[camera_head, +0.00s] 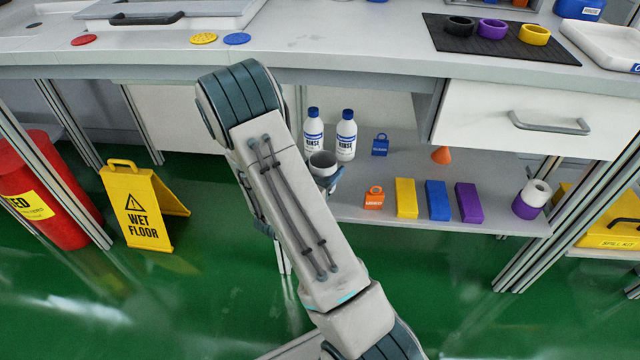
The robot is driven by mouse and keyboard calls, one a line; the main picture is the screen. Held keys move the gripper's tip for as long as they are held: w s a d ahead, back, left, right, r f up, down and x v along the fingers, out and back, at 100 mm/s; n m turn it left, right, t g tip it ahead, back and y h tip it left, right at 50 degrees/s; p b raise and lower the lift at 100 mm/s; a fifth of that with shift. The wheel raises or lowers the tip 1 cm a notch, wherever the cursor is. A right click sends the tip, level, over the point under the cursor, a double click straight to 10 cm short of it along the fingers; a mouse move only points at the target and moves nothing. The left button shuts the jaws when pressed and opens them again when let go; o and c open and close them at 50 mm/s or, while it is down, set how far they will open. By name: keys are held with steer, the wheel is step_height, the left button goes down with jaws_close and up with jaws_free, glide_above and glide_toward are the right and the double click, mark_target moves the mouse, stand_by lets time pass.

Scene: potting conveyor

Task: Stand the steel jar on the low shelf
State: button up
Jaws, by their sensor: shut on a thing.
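The steel jar (322,160) is a grey open-topped cylinder, upright, just to the right of my arm. My gripper (331,183) shows only in part behind my arm and is shut on the jar. The low shelf (380,208) is a grey board under the bench. The jar appears over the shelf's left part, in front of the white rinse bottles. My arm and gripper hide the jar's lower part. I cannot tell whether its base touches the shelf.
Two rinse bottles (346,135) stand behind the jar.

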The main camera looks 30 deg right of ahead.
steer(key=shift+w+a+f, duration=0.5)
steer(key=shift+w+f, duration=0.2)
steer(key=shift+w, duration=0.15)
steer(key=shift+f+b, duration=1.35)
steer(key=shift+f, duration=0.5)
steer(key=shift+f, duration=0.1)
steer(key=shift+f, duration=0.15)
steer(key=o, duration=0.9)
steer(key=shift+o, duration=0.2)
